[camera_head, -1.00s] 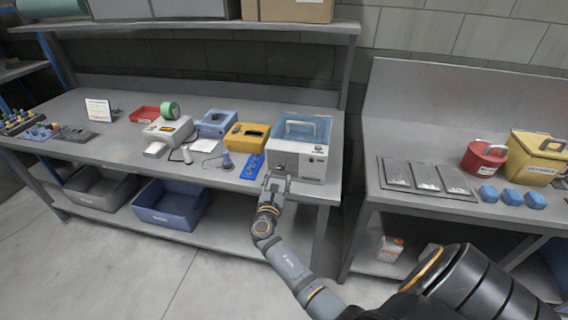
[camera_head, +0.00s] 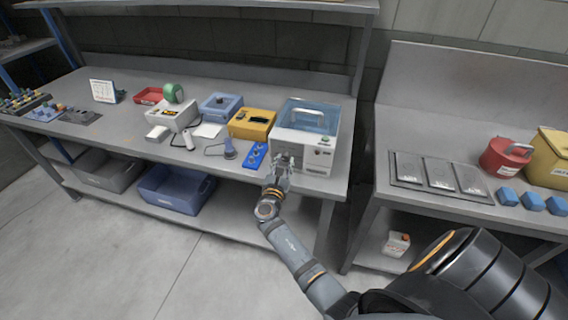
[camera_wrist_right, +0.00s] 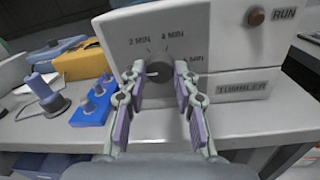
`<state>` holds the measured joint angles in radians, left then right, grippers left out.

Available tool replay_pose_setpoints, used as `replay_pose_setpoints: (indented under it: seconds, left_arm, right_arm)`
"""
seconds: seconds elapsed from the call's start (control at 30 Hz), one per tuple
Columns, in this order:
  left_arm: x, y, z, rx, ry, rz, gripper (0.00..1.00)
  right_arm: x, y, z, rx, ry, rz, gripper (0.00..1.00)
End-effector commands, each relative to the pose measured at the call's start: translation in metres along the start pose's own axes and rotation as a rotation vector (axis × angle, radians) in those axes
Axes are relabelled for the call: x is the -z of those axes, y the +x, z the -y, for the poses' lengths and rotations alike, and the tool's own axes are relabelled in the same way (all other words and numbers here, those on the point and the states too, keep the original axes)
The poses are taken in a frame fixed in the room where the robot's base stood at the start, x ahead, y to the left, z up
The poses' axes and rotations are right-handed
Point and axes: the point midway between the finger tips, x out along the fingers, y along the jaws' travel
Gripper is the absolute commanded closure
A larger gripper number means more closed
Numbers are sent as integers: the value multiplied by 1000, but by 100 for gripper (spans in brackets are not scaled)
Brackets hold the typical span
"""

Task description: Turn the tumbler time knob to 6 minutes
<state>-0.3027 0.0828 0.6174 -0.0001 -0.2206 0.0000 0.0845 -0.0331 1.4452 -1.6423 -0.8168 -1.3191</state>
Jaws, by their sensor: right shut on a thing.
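The tumbler (camera_head: 309,130) is a white box with a blue clear lid at the right end of the workbench. In the right wrist view its front panel shows a dark round time knob (camera_wrist_right: 159,68) with marks reading 2 MIN, 4 MIN and a partly hidden MIN mark at the right. In the head view my right gripper (camera_head: 283,162) is at the tumbler's front. My left gripper is not in view.
A brown RUN button (camera_wrist_right: 256,16) sits upper right on the panel, above the TUMBLER label (camera_wrist_right: 241,88). A blue block with knobs (camera_head: 256,155) lies left of the tumbler. A second bench (camera_head: 400,207) stands to the right across a gap.

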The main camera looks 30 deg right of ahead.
Motion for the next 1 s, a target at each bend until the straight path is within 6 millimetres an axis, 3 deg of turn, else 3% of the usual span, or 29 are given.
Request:
replay_pose_setpoints:
  seconds: [0.07,0.47,1.0]
  left_arm:
    - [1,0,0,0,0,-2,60]
    - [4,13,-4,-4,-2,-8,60]
    - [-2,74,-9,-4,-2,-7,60]
  right_arm:
    - [0,0,0,0,0,0,100]
    - [3,0,1,-1,81,5,100]
    - [7,0,2,-6,548,30,100]
